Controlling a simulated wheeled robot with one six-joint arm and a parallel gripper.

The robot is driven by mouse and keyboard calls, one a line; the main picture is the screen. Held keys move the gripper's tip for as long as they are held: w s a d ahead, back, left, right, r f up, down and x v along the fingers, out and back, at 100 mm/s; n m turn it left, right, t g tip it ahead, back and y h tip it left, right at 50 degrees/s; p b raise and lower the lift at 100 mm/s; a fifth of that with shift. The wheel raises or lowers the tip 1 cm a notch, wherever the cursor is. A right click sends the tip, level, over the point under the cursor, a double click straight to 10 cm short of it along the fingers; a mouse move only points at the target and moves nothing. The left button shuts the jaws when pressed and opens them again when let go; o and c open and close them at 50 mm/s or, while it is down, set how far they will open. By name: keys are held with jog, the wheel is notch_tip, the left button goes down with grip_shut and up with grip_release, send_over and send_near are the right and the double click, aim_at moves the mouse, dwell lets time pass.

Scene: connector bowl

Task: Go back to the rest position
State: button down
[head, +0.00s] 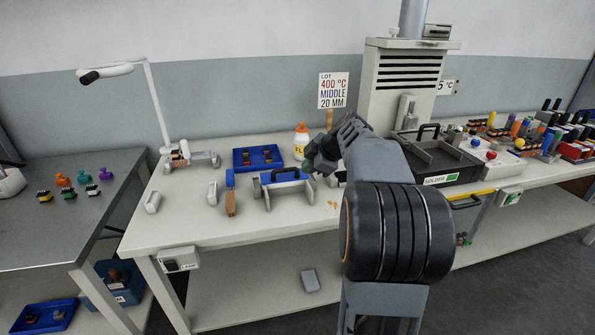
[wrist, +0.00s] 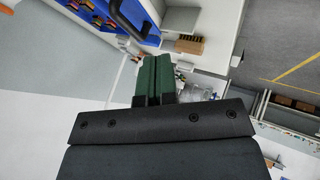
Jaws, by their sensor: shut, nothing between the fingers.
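My gripper shows in the wrist view (wrist: 154,80) as two green fingers pressed together, with nothing between them. In the head view my dark arm reaches up and over the white workbench (head: 210,242). The fingertips are hard to make out in the head view, partly hidden by my own arm. In the wrist view the gripper is above the bench edge, apart from the things there.
A blue tray (head: 257,167), a bottle with an orange cap (head: 301,141) and a lamp (head: 155,100) stand on the bench. A steel table (head: 50,225) is at the left.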

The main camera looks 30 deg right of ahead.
jog(key=shift+s+r, duration=0.15)
jog(key=shift+r, duration=0.1)
jog(key=s+a+f+m+g+h+p, duration=0.1)
jog(key=s+a+f+m+g+p, duration=0.35)
jog(key=m, duration=0.75)
jog(key=s+a+r+h+p, duration=0.1)
jog(key=s+a+r+p, duration=0.3)
jog(key=s+a, duration=0.3)
jog(key=s+a+r+m+h+p, duration=0.1)
jog(key=s+a+r+p, duration=0.2)
jog(key=s+a+p, duration=0.3)
jog(key=s+a, duration=0.1)
jog(key=s, duration=0.1)
jog(key=shift+s+a+r+t, duration=0.3)
jog(key=shift+a+r+t, duration=0.05)
jog(key=shift+a, duration=0.05)
